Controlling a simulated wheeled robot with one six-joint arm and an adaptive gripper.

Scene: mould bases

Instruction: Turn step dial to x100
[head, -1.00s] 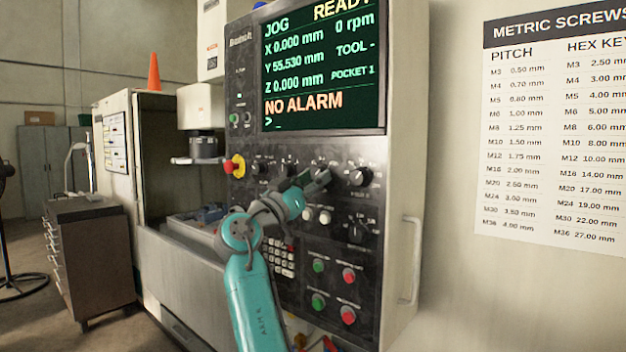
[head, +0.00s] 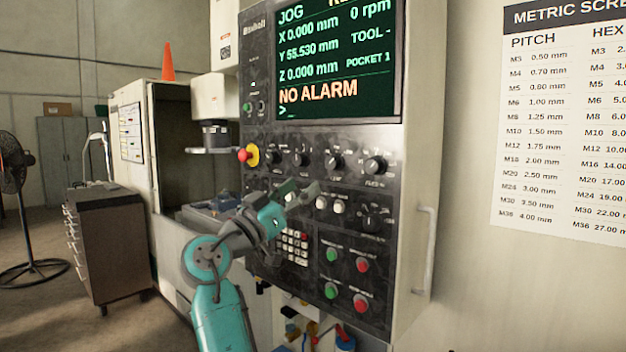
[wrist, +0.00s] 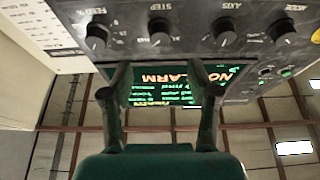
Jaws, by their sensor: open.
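The step dial (head: 334,162) is a black round knob, third from the left in the upper knob row of the control panel (head: 312,238) in the head view. In the wrist view, which is upside down, the STEP dial (wrist: 160,33) is at the top centre, between the AXIS and FEED % knobs. Its setting is too small to read. My gripper (head: 304,191) is below and left of the dial in the head view. In the wrist view my gripper (wrist: 160,74) is open and empty, its fingers apart, with the dial beyond the gap and not touched.
The FEED % knob (wrist: 97,33) and AXIS knob (wrist: 224,33) flank the dial closely. A red emergency stop (head: 246,155) is at the panel's left edge. The screen (head: 337,60) above reads JOG and NO ALARM. A grey handle (head: 427,250) is at the right.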

